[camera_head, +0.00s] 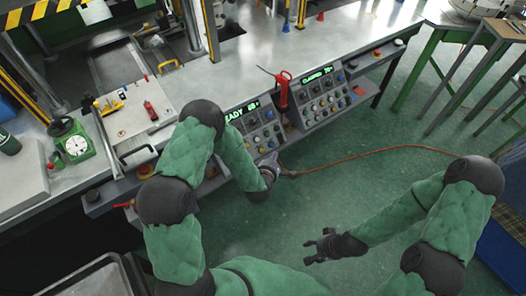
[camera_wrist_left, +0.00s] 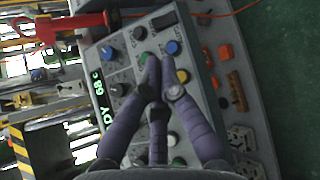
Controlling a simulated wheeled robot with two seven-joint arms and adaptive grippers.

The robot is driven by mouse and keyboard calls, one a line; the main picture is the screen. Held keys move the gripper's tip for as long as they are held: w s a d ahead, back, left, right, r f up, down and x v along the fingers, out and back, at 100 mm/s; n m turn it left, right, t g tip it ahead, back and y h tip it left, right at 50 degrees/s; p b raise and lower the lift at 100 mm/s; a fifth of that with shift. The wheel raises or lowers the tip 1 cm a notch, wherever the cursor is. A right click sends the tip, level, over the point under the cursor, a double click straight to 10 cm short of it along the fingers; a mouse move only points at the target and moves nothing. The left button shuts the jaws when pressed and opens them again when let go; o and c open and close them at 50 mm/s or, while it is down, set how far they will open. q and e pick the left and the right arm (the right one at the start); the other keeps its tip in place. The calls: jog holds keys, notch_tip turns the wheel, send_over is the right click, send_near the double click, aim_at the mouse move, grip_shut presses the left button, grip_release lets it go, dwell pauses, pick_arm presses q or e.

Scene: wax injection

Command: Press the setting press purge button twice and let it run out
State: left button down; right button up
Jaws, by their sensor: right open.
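The left control panel (camera_head: 247,112) has a green display starting "READY"; the right panel (camera_head: 320,97) has one reading "CLAMPED". My left gripper (camera_head: 270,167) is at the front edge of the left panel in the head view. In the left wrist view its fingers (camera_wrist_left: 161,72) are drawn together, with nothing seen between them, over the panel's buttons. A green button (camera_wrist_left: 145,59), a blue one (camera_wrist_left: 173,47) and a yellow one (camera_wrist_left: 183,76) lie around the tips. I cannot tell whether the tips touch a button, nor which is purge. My right gripper (camera_head: 322,248) is open and empty above the floor.
A red-handled tool (camera_head: 283,92) stands between the panels. An orange hose (camera_head: 380,149) runs right across the green floor. A dial gauge (camera_head: 74,146) and a red cylinder (camera_head: 151,111) are on the workbench at left. The floor around my right gripper is clear.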

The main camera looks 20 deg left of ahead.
aim_at(265, 154)
pick_arm(q)
jog(key=shift+w+a+f+b, duration=0.7)
jog(key=shift+a+f+b, duration=0.2)
jog(key=shift+f, duration=0.05)
jog(key=shift+w+a+f+b, duration=0.65)
jog(key=shift+a+f+b, duration=0.25)
jog(key=shift+f, duration=0.1)
jog(key=shift+w+a+f+b, duration=0.7)
jog(key=shift+a+f+b, duration=0.15)
jog(key=shift+a+f, duration=0.1)
jog(key=shift+w+a+f+b, duration=0.2)
jog(key=shift+b, duration=0.2)
jog(key=shift+w+a+f+b, duration=0.15)
jog(key=shift+a+f+b, duration=0.15)
jog(key=shift+b, duration=0.1)
jog(key=shift+d+r, duration=0.1)
jog(key=shift+d, duration=0.05)
dwell(0.4)
jog(key=shift+s+d+r+p, duration=0.35)
jog(key=shift+d+r+p, duration=0.05)
jog(key=shift+r, duration=0.05)
jog(key=shift+d+r, duration=0.1)
